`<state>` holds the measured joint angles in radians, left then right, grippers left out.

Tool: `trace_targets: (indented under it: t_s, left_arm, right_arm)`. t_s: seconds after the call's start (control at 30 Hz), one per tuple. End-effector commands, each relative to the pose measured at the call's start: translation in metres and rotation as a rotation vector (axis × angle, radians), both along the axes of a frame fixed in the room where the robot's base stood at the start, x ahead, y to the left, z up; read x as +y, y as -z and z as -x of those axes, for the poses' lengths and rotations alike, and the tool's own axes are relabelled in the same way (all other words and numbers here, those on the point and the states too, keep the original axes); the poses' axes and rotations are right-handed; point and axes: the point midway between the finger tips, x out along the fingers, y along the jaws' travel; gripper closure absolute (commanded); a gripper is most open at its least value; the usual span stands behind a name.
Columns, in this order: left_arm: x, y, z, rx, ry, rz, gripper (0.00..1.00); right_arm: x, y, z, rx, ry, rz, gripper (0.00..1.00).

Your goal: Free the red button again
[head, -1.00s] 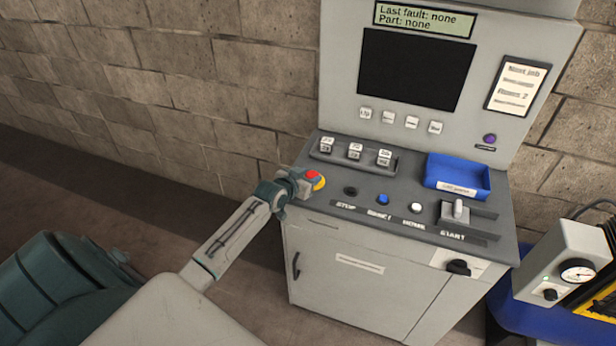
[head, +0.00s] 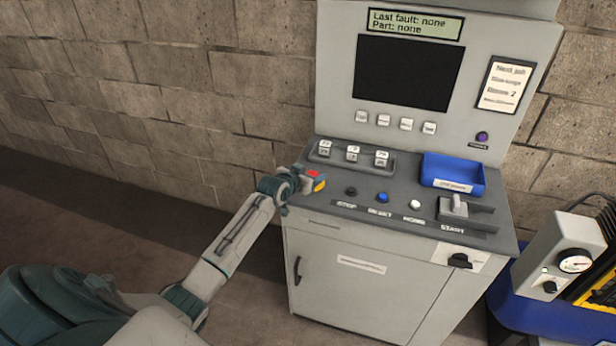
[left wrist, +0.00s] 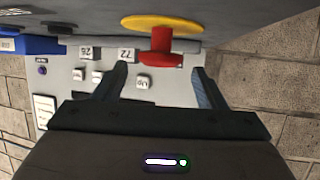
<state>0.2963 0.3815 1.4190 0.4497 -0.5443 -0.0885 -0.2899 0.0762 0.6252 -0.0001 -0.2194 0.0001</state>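The red button (head: 313,174) sits on a yellow base (head: 320,185) at the left front corner of the console desk. In the left wrist view the red button (left wrist: 160,56) stands out from its yellow base (left wrist: 150,22). My left gripper (left wrist: 159,74) is open. Its two dark fingers are spread on either side of the red cap, with a visible gap on each side. The fingertips are about level with the cap's near face. In the head view my left gripper (head: 293,182) partly covers the button's left side. My right gripper is not in view.
The console desk has stop, reset and home buttons (head: 383,197), a start lever (head: 454,206), number blocks (head: 352,154) and a blue tray (head: 452,178). A block wall (head: 160,90) stands behind.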

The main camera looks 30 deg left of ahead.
Motion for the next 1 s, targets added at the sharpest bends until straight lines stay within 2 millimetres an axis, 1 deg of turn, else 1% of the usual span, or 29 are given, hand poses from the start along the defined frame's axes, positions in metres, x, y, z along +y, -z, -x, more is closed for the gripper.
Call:
trace_targets:
  t_s: [0.27,0.37,0.47,0.8,1.0]
  left_arm:
    - [0.000,0.002,0.002,0.004,0.000,0.001,0.36]
    - [0.000,0.001,0.007,0.003,0.000,-0.001,0.36]
    - [0.000,-0.002,0.017,0.004,0.002,-0.001,0.36]
    - [0.000,-0.025,0.072,0.002,0.002,-0.005,0.36]
    - [-0.001,-0.035,0.095,0.003,0.001,-0.002,0.36]
  right_arm:
    - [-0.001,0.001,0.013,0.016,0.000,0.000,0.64]
    - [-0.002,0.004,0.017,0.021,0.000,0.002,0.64]
    - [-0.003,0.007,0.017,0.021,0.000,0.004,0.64]
    - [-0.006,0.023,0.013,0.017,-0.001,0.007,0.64]
    - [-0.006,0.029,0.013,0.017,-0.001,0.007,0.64]
